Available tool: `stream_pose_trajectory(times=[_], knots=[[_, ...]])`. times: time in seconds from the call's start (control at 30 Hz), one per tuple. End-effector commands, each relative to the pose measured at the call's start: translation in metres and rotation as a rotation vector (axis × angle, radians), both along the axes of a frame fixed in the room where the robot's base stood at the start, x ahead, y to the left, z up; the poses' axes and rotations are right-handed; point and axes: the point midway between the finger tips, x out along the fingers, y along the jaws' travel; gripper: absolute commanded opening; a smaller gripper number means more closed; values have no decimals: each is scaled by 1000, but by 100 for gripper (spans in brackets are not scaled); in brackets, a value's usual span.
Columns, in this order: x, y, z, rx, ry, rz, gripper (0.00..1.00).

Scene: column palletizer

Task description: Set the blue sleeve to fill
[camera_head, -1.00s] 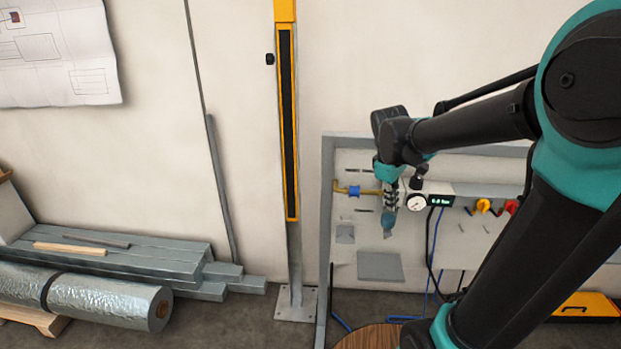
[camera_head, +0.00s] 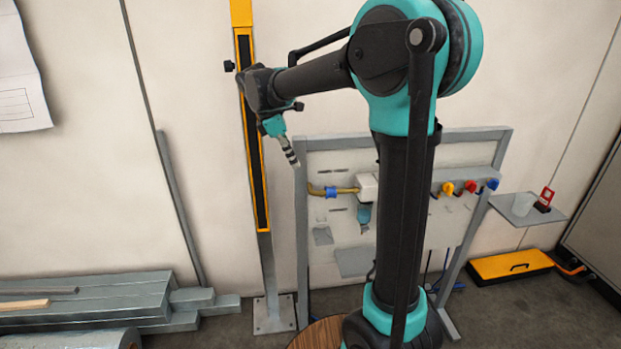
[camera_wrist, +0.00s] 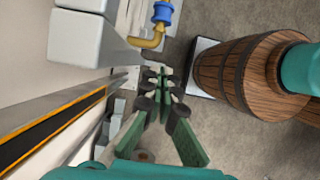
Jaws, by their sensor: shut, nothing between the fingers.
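The blue sleeve (camera_head: 331,192) sits around the brass pipe (camera_head: 347,190) at the left of the grey panel in the head view. It also shows at the top of the wrist view (camera_wrist: 162,13), on the bent brass pipe (camera_wrist: 150,42). My gripper (camera_head: 293,161) is left of the sleeve and above it in the head view, apart from it. In the wrist view my gripper's fingers (camera_wrist: 162,72) are together with nothing between them, and the sleeve lies beyond their tips. The sleeve's setting cannot be read.
A yellow and black column (camera_head: 252,130) stands left of the panel frame (camera_head: 301,240). A white box (camera_head: 367,187) joins the pipe. Yellow, red and blue valves (camera_head: 470,187) are at the right. A wooden barrel (camera_wrist: 240,75) stands at the right in the wrist view.

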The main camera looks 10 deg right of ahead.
Motion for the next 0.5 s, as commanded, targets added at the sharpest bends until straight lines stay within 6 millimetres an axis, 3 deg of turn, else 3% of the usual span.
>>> stream_pose_trajectory(times=[0.17, 0.5], knots=[[0, -8, -19, 0, -1, -2, 0], [1, -33, -81, 1, -1, -4, 0]])
